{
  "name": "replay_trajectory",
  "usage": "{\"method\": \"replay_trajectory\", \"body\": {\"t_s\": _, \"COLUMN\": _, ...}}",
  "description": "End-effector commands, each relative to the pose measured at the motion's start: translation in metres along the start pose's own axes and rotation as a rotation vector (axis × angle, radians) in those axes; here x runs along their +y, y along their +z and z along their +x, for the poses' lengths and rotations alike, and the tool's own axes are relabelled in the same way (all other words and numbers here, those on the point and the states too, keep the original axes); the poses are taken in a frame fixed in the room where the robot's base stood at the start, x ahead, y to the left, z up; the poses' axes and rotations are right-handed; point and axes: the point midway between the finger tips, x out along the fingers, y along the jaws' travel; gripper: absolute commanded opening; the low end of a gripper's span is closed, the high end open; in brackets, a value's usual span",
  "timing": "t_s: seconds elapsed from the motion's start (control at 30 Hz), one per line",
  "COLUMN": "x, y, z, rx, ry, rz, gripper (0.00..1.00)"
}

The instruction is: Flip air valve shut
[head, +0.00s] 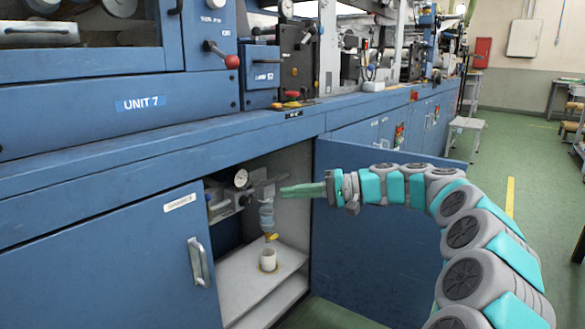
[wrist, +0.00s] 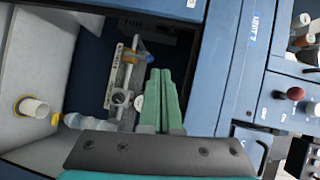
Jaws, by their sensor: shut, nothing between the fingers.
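The open lower cabinet holds an air assembly with a round white gauge (head: 241,178) and a clear bowl (head: 266,214) with a yellow tip (head: 271,237). The wrist view shows a small orange-yellow part (wrist: 138,57) on the assembly's far end, beyond the gauge; it looks like the air valve's handle, but its setting is unclear. My gripper (head: 284,191) is shut and empty, its green fingers pointing left into the cabinet opening. In the head view its tips are right of the gauge. In the wrist view the fingers (wrist: 161,72) lie beside the assembly; contact cannot be told.
A white cup (head: 268,259) stands on the cabinet shelf (head: 245,282) below the bowl. The cabinet's right door (head: 375,262) stands open behind my arm. The left door (head: 110,265) with its handle (head: 198,262) is shut. The blue ledge (head: 150,150) runs above the opening.

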Motion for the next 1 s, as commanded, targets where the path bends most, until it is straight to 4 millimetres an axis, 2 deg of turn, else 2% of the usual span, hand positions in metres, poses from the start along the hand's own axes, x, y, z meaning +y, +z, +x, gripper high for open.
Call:
{"method": "replay_trajectory", "body": {"t_s": 0.03, "x": -0.01, "y": 0.013, "z": 0.005, "rx": -0.024, "ry": 0.017, "rz": -0.001, "gripper": 0.0}}
{"method": "replay_trajectory", "body": {"t_s": 0.17, "x": -0.026, "y": 0.056, "z": 0.02, "rx": -0.095, "ry": 0.09, "rz": -0.003, "gripper": 0.0}}
{"method": "replay_trajectory", "body": {"t_s": 0.27, "x": -0.035, "y": 0.101, "z": 0.03, "rx": -0.16, "ry": 0.179, "rz": -0.011, "gripper": 0.0}}
{"method": "replay_trajectory", "body": {"t_s": 0.37, "x": -0.036, "y": 0.146, "z": 0.034, "rx": -0.212, "ry": 0.283, "rz": -0.018, "gripper": 0.0}}
{"method": "replay_trajectory", "body": {"t_s": 0.53, "x": -0.023, "y": 0.218, "z": 0.026, "rx": -0.278, "ry": 0.482, "rz": -0.031, "gripper": 0.0}}
{"method": "replay_trajectory", "body": {"t_s": 0.67, "x": -0.005, "y": 0.27, "z": 0.007, "rx": -0.311, "ry": 0.648, "rz": -0.037, "gripper": 0.0}}
{"method": "replay_trajectory", "body": {"t_s": 0.77, "x": 0.013, "y": 0.305, "z": -0.015, "rx": -0.321, "ry": 0.78, "rz": -0.036, "gripper": 0.0}}
{"method": "replay_trajectory", "body": {"t_s": 0.87, "x": 0.031, "y": 0.338, "z": -0.042, "rx": -0.322, "ry": 0.915, "rz": -0.03, "gripper": 0.0}}
{"method": "replay_trajectory", "body": {"t_s": 1.0, "x": 0.056, "y": 0.381, "z": -0.089, "rx": -0.313, "ry": 1.1, "rz": -0.007, "gripper": 0.0}}
